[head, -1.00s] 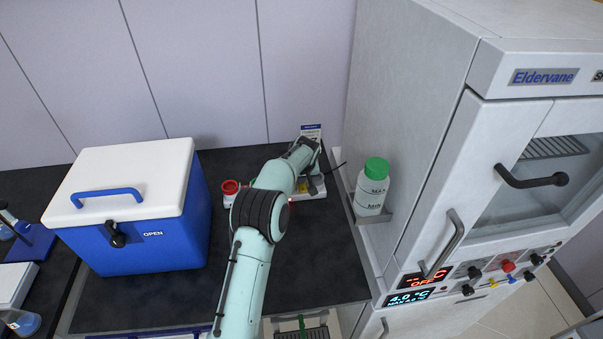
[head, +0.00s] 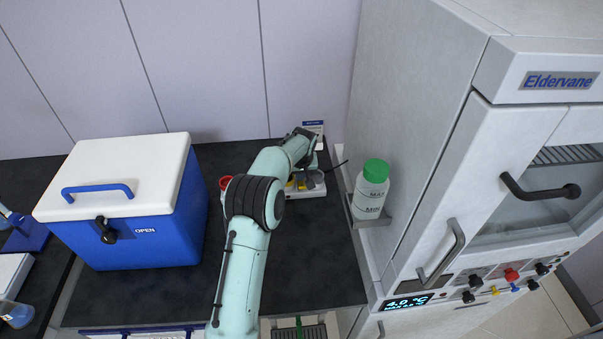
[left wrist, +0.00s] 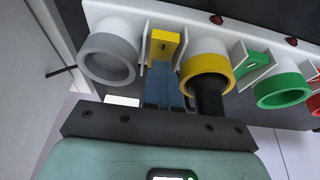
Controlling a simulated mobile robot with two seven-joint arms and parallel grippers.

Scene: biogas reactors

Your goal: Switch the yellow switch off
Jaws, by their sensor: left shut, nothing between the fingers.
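The yellow switch (left wrist: 164,47) is a rocker on the white socket strip (left wrist: 130,12), between the grey socket ring (left wrist: 108,60) and the yellow ring (left wrist: 206,68). My left gripper (left wrist: 170,92) is shut and empty, its fingertips close below the yellow switch; I cannot tell whether they touch it. A black plug-like piece (left wrist: 210,102) sits at the yellow ring. Red lamps (left wrist: 216,19) on the strip look dark. In the head view the strip (head: 316,191) lies at the back of the dark counter, and my left arm hides much of it. The right gripper is not in view.
A green switch (left wrist: 252,62) and green ring (left wrist: 281,87) are beside the yellow ring. A blue cooler (head: 150,240) stands left of my arm. A green-capped bottle (head: 371,190) sits on a holder at the grey cabinet (head: 420,110).

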